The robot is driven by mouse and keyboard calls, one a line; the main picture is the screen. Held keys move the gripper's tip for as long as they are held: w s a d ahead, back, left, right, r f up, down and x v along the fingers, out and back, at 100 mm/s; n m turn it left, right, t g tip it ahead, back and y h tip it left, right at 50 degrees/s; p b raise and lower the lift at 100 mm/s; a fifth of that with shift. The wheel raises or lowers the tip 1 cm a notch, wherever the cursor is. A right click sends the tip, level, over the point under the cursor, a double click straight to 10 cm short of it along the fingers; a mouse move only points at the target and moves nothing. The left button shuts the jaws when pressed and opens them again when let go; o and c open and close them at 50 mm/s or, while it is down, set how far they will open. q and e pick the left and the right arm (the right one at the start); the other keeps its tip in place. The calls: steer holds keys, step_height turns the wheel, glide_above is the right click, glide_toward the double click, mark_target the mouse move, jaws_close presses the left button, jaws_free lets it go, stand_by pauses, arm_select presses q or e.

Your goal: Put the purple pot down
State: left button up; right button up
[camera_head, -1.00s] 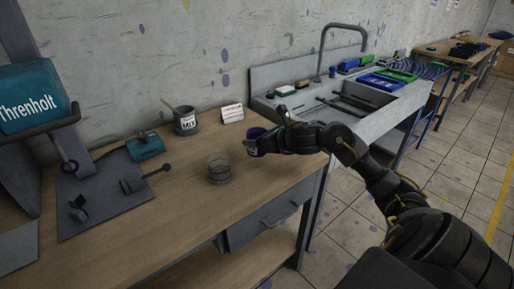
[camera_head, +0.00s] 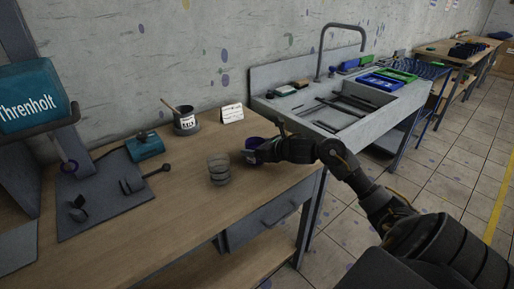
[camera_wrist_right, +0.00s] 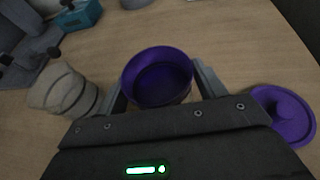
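The purple pot (camera_wrist_right: 158,80) is between the two fingers of my right gripper (camera_wrist_right: 163,88), and its open top faces the camera. In the wrist view a finger lies close against each side of it. In the head view the purple pot (camera_head: 254,142) is at or just above the wooden table top (camera_head: 170,215), near its right end; I cannot tell whether its base touches. My right gripper (camera_head: 255,152) reaches it from the right. My left gripper is not in view.
A grey ribbed cup (camera_head: 219,169) stands just left of the pot. A purple lid (camera_wrist_right: 284,115) lies on the table to the right in the wrist view. A MIX pot (camera_head: 186,121) and a white card (camera_head: 232,113) stand at the back. The front table area is clear.

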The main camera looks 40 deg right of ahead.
steer(key=shift+o, duration=1.4)
steer(key=shift+f, duration=0.2)
steer(key=shift+r, duration=0.1)
steer(key=v, duration=0.6)
steer(key=b+v, duration=0.1)
steer(key=v, duration=0.5)
steer(key=shift+d, duration=0.2)
